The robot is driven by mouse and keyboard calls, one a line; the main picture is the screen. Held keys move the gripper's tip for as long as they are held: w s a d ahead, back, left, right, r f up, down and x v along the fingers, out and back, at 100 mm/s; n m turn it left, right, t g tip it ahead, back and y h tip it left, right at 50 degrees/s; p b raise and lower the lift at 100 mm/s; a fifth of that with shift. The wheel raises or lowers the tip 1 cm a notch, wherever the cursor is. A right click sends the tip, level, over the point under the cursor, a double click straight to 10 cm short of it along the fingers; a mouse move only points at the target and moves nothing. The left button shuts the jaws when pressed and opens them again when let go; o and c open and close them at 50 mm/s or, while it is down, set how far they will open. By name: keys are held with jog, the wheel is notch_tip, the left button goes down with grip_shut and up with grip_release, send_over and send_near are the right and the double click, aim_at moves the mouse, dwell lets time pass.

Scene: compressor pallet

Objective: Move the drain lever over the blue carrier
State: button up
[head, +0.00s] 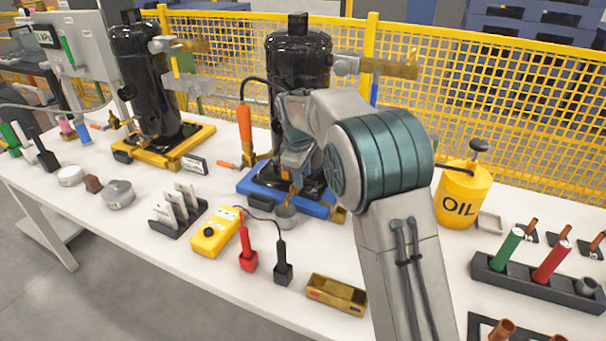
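The blue carrier (262,202) lies on the white table in the middle and bears a tall black compressor (298,58). A lever with a long orange handle (244,126) stands nearly upright at the carrier's left side, on a brass-coloured fitting. It looks like the drain lever. A shorter orange-tipped piece (227,164) lies low just left of it. My gripper (293,187) points down in front of the compressor, over the carrier and right of the orange handle, apart from it. My wrist partly hides the compressor, and the fingers are too unclear to tell their opening.
A second black compressor stands on a yellow carrier (190,147) to the left. A grey cup (286,217), a yellow meter (216,232) with probes and a brass tray (337,294) are in front. A yellow oil can (463,194) stands right. Yellow mesh fencing (480,100) runs behind.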

jog(key=shift+c, duration=0.2)
grip_shut()
jog(key=shift+r, duration=0.1)
jog(key=shift+s+a+m+g+h+p, duration=0.15)
jog(key=shift+a+m+p, duration=0.1)
jog(key=shift+m+p, duration=0.9)
jog(key=shift+s+a+m+g+h+p, duration=0.1)
jog(key=shift+s+a+m+h+p, duration=0.1)
jog(key=shift+m+p, duration=0.95)
jog(key=shift+s+a+m+g+h+p, duration=0.2)
jog(key=shift+m+p, duration=0.4)
jog(key=shift+m, duration=1)
jog(key=shift+o, duration=0.2)
grip_release()
